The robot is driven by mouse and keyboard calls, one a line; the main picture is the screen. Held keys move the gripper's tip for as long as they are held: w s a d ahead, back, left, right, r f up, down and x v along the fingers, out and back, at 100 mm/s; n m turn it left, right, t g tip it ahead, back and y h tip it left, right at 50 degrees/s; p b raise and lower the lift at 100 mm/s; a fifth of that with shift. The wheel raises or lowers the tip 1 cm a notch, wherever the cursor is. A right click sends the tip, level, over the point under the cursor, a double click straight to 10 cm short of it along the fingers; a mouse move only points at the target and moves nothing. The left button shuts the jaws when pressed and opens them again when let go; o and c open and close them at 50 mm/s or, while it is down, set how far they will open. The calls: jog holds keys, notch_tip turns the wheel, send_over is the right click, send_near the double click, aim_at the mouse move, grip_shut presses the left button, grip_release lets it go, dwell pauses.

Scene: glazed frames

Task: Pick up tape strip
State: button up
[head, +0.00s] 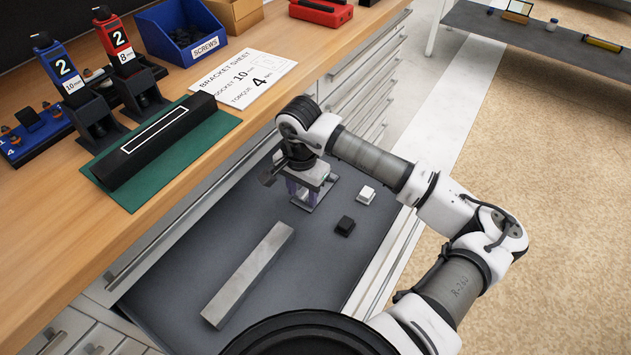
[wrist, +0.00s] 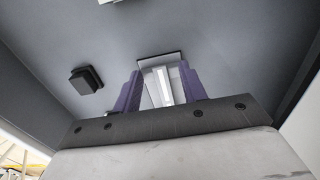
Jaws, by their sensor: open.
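My gripper (head: 304,203) reaches down into the open grey drawer (head: 292,287). In the wrist view its two purple fingers (wrist: 161,90) are apart. A pale piece with a bright white strip and a dark far edge (wrist: 163,83) shows between and below them. It looks like the tape strip, though the fingers and palm hide part of it. I cannot tell if the fingers touch it. In the head view my gripper mostly covers that spot.
A grey metal bar (head: 248,275), a black block (head: 345,226) and a white block (head: 366,194) lie in the drawer. On the wooden bench (head: 110,240), a black bar with a white outline (head: 155,140) rests on a green mat (head: 207,136). The drawer's front right is clear.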

jog(key=shift+c, duration=0.4)
grip_shut()
dwell(0.4)
notch_tip(320, 180, up, 24)
jog(key=shift+p, duration=0.45)
dwell(0.8)
